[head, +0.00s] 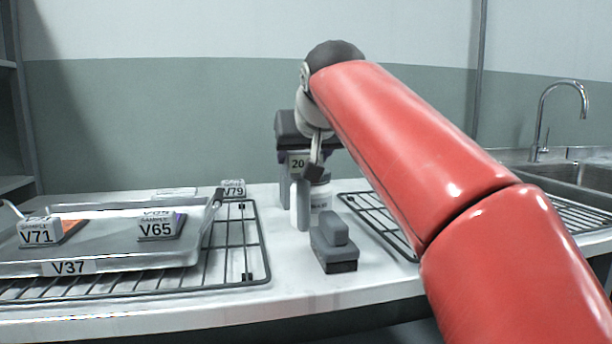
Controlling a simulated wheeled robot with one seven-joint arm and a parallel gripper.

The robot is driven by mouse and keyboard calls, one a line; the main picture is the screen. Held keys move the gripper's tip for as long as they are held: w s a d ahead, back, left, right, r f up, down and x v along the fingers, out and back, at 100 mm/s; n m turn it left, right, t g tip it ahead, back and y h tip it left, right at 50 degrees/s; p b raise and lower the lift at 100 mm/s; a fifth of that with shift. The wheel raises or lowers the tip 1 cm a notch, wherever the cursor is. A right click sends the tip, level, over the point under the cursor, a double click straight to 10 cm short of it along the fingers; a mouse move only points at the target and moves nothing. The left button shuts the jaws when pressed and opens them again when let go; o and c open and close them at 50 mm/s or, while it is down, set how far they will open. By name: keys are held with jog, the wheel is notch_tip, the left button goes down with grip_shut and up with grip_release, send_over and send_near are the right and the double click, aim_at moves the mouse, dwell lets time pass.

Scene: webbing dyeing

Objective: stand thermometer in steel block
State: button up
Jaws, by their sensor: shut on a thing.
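My gripper (294,203) is over the middle of the table, pointing down, with its two grey fingers shut on a small piece marked "20" (298,162). That piece looks like the head of the thermometer; its stem cannot be made out clearly. A white upright shape shows low between the fingers, and I cannot tell what it belongs to. I cannot pick out the steel block with certainty; it may be hidden behind my gripper or arm.
A grey stepped block with a dark base (334,245) stands in front of my gripper. A white labelled jar (320,197) is behind it. At left, tray V37 (120,264) sits on a wire rack (258,245), holding samples V71 (40,232) and V65 (160,227). A sink (585,175) is right.

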jog(key=shift+f, duration=0.65)
jog(key=shift+f+b, duration=0.25)
jog(key=shift+b, duration=0.15)
jog(key=o, duration=1.5)
jog(key=shift+o, duration=0.2)
